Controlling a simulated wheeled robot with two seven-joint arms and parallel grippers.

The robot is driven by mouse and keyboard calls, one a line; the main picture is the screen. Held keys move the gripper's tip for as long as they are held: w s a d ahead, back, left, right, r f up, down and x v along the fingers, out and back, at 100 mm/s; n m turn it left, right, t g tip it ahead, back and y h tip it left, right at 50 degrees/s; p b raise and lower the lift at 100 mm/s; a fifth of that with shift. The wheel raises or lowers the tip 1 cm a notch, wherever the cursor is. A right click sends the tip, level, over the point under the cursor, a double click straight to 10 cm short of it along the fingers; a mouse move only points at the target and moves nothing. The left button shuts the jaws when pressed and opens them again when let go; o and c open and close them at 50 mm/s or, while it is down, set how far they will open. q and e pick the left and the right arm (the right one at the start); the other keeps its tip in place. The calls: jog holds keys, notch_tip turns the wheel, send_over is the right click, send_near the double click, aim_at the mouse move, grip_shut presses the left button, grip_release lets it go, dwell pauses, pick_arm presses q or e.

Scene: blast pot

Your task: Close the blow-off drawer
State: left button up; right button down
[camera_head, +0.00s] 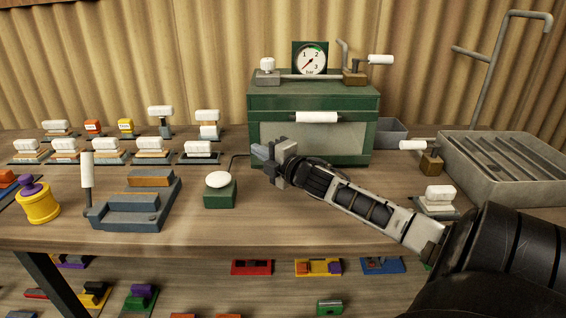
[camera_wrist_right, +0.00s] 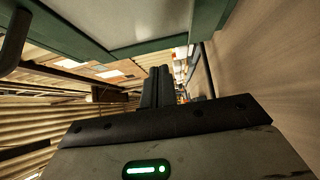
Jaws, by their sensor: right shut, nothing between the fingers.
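A green cabinet (camera_head: 313,101) stands at the back of the bench, with a pressure gauge (camera_head: 309,60) on top. Its front has a pale panel (camera_head: 345,140) and a white bar handle (camera_head: 317,117). I cannot tell for certain which part is the blow-off drawer, or whether it stands open. My right gripper (camera_head: 262,154) is shut and empty, in front of the cabinet's lower left corner. In the right wrist view its fingers (camera_wrist_right: 157,88) are together, and a green-framed panel (camera_wrist_right: 135,22) is close by. My left gripper is not in view.
A green block with a white knob (camera_head: 218,180) stands just left of my right gripper. A grey stepped fixture (camera_head: 125,212) and yellow pot (camera_head: 40,207) are farther left. A slatted grey box (camera_head: 500,165) is at right. Several white-topped pieces line the back left.

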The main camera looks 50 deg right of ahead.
jog(key=s, duration=0.3)
jog(key=s+a, duration=0.1)
jog(key=s, duration=0.7)
jog(key=shift+s+a, duration=0.15)
jog(key=shift+a, duration=0.15)
